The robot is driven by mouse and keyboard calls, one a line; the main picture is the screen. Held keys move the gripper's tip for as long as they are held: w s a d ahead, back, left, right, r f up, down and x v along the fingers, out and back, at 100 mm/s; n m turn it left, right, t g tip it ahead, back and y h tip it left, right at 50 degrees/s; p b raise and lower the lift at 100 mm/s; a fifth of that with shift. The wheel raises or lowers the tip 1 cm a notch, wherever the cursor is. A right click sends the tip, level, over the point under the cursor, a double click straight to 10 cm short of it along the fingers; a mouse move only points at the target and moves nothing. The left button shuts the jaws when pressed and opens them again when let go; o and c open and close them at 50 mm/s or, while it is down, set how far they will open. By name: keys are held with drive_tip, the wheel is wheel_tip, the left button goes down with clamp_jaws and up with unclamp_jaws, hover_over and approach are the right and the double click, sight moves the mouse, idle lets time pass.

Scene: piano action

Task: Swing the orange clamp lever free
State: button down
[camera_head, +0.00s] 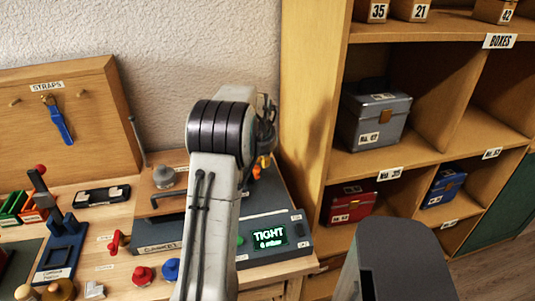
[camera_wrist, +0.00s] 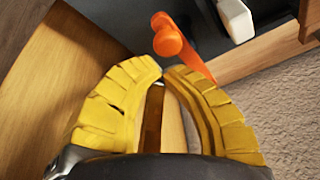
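The orange clamp lever (camera_wrist: 171,42) shows in the wrist view just beyond my fingertips. Its round knob end faces me, and its thin bar runs down to the right behind my right finger. My gripper (camera_wrist: 162,70) has two curved yellow fingers whose tips almost meet, with nothing visible between them. I cannot tell whether a finger touches the lever. In the head view my arm covers most of the clamp area, and only small orange and yellow bits show beside it.
A white block (camera_wrist: 236,19) is right of the lever in the wrist view. On the bench are a red lever (camera_head: 116,242), a red knob (camera_head: 142,275) and a blue press (camera_head: 62,245). A strap board (camera_head: 88,115) stands behind. A shelf (camera_head: 405,165) with boxes is at right.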

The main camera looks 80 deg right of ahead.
drive_tip(key=v, duration=1.2)
